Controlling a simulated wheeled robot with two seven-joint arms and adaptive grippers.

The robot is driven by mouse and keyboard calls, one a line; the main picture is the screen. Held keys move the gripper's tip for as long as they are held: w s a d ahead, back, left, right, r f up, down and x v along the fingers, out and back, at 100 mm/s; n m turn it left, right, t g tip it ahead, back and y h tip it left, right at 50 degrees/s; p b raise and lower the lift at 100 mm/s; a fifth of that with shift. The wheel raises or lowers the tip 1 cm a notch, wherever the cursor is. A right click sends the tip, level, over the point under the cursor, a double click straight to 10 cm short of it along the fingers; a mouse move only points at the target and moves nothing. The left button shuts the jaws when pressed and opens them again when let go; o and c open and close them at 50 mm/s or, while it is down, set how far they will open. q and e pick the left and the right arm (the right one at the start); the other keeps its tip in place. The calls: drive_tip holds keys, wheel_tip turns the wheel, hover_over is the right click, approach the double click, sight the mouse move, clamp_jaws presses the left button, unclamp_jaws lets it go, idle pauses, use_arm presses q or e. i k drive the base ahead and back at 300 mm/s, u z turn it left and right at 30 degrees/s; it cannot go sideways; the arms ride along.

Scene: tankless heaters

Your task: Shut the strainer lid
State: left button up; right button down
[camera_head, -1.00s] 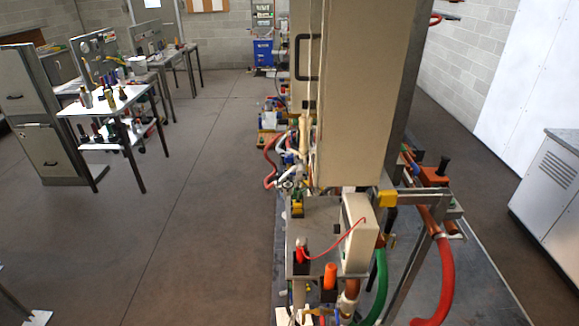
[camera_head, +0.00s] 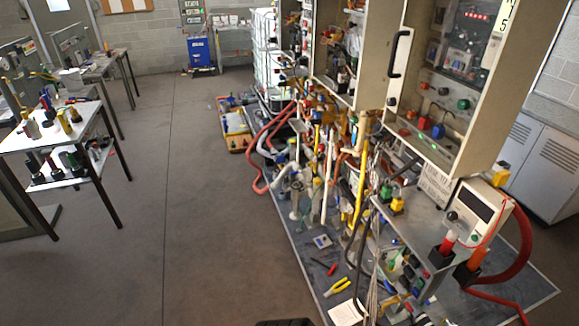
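I cannot pick out the strainer or its lid for certain. The equipment rig carries a crowd of pipes and fittings (camera_head: 318,165) below its cabinets, too small and cluttered to tell apart. A dark shape shows at the bottom edge of the head view, and I cannot tell what it is. Neither of my grippers can be made out in the head view.
A tall cabinet (camera_head: 462,90) with a black handle stands on the right. Yellow-handled pliers (camera_head: 337,287) and other tools lie on a dark mat (camera_head: 307,262). A white table (camera_head: 55,135) with bottles stands left. Open floor (camera_head: 205,220) lies between. A blue cabinet (camera_head: 199,53) stands far back.

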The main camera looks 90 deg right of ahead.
sight(310, 174)
drive_tip(key=i, duration=0.25)
drive_tip(key=z, duration=0.9)
